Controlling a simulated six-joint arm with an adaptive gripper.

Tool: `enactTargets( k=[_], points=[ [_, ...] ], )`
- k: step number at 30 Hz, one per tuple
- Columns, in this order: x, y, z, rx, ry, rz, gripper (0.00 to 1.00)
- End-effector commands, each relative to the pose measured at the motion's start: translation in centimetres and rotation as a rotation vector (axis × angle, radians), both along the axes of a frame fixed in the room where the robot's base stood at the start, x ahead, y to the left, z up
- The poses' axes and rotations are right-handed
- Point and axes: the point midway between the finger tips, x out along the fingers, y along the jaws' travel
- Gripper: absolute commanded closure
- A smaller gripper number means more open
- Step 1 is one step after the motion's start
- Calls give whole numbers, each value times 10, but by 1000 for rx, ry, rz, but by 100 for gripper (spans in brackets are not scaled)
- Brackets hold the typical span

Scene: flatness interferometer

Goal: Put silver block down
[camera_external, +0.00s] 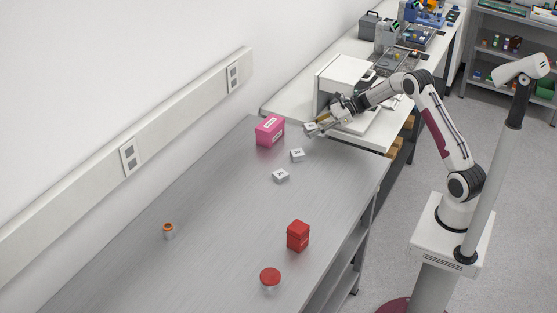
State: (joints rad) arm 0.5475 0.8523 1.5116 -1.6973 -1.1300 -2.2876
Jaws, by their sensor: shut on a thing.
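My gripper (318,125) is at the far end of the grey metal table (215,210), near its right edge. It is shut on a small silver block (311,129) with a dark mark on it. The block shows at the fingertips, partly covered by them. I cannot tell whether it touches the table or hangs just above it. Two similar pale blocks with dark marks lie on the table below and left of my gripper, one nearer (297,155) and one farther (281,176).
A pink box (270,130) stands left of my gripper. A white instrument (345,75) on a white bench is close behind it. Red stacked boxes (298,235), a red-lidded jar (270,279) and an orange-capped vial (168,230) stand farther off. The table's middle is clear.

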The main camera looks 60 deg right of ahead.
Motion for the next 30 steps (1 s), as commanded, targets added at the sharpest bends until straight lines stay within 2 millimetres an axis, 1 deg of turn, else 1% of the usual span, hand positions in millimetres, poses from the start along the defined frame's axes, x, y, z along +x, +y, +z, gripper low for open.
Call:
enactTargets(
  k=[5, 15, 18, 30],
  points=[
    [0, 0, -5, 1, -1, 0, 95],
    [0, 0, -40, 0, 0, 0, 95],
    [0, 0, -44, 0, -2, -1, 95],
    [0, 0, -46, 1, -1, 0, 95]
  ],
)
